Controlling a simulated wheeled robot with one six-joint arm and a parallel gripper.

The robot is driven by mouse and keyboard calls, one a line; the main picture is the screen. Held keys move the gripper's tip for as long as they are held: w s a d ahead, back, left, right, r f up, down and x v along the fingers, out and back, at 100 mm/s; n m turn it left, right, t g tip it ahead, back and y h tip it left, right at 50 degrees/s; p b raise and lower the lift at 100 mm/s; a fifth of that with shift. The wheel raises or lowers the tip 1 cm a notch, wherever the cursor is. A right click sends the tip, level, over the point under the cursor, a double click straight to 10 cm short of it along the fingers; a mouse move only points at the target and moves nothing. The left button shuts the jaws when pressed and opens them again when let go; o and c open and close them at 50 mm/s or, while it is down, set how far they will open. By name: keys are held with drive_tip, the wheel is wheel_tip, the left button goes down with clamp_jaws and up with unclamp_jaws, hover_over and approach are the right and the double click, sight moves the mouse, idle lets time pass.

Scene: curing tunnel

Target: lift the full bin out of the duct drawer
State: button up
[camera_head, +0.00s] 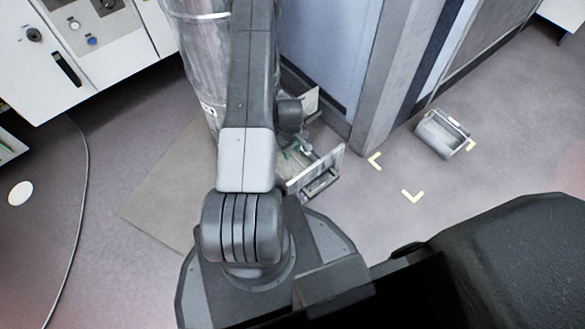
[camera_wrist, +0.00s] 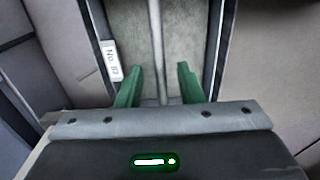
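In the wrist view my gripper (camera_wrist: 160,76) has its two green fingers apart. A thin pale bar (camera_wrist: 155,30), which looks like a bin handle, runs between them with a gap on both sides. Below it is a grey, rough surface, apparently the fill of the full bin (camera_wrist: 186,35). A white tag (camera_wrist: 111,61) with "No" and digits lies at its left edge. In the head view the open duct drawer (camera_head: 326,170) stands low beside the duct. My arm hides much of the drawer and the bin in it, and most of my gripper.
Another grey bin (camera_head: 437,138), seemingly empty, stands on the floor at the right. Yellow corner marks (camera_head: 412,196) lie near it. A silver duct (camera_head: 203,60) rises left of my arm. A blue-grey cabinet (camera_head: 335,45) stands behind the drawer.

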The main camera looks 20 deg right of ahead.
sight(292, 162)
wheel_tip(292, 162, down, 3)
drive_tip(key=shift+r, duration=0.1)
drive_tip(key=shift+c, duration=0.4)
clamp_jaws()
drive_tip(key=shift+r, duration=0.1)
idle(0.8)
